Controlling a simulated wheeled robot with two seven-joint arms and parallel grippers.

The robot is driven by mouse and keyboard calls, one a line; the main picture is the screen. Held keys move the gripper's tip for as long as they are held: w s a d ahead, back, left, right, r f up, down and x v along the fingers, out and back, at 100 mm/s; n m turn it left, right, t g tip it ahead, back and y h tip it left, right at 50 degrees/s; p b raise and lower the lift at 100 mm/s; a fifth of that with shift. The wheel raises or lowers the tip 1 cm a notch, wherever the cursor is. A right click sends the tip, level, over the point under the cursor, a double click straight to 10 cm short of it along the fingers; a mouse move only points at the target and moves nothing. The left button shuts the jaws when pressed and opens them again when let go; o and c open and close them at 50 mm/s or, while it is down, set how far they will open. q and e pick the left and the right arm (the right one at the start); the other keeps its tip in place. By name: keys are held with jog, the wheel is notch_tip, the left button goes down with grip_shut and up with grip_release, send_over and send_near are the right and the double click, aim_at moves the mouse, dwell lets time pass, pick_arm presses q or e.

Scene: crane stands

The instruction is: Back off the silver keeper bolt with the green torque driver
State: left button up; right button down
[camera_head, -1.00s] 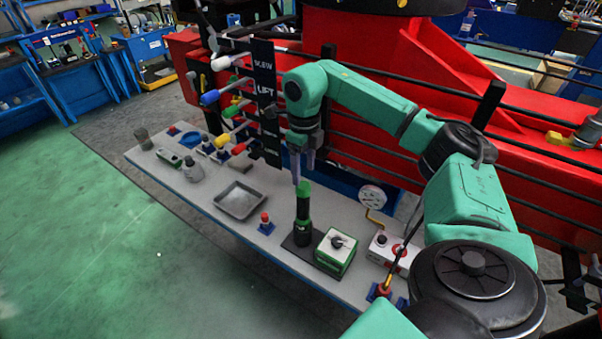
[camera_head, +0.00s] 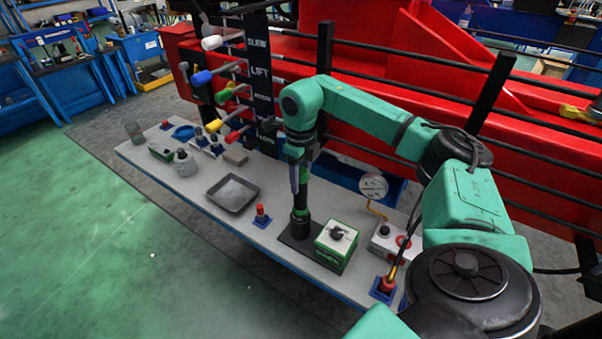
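The green torque driver (camera_head: 301,218) stands upright on a dark base plate near the front edge of the grey bench. My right gripper (camera_head: 299,183) points down at the top of the driver, and its fingers overlap the driver's upper end in the picture. I cannot tell whether the fingers touch it or how far apart they are. I cannot make out the silver keeper bolt for certain. My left gripper is not in view.
A green-and-white box with a dial (camera_head: 337,246) stands just right of the driver. A metal tray (camera_head: 232,193) and a red-topped blue stand (camera_head: 261,216) are to its left. Coloured levers (camera_head: 215,75) and black rails border the bench at the back.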

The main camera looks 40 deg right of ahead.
jog(key=shift+r, duration=0.15)
jog(key=shift+w+d+r+p, duration=0.1)
jog(key=shift+r+p, duration=0.3)
jog(key=shift+p, duration=0.15)
jog(key=shift+r+p, duration=4.4)
jog(key=shift+r, duration=0.8)
jog(key=shift+f, duration=0.15)
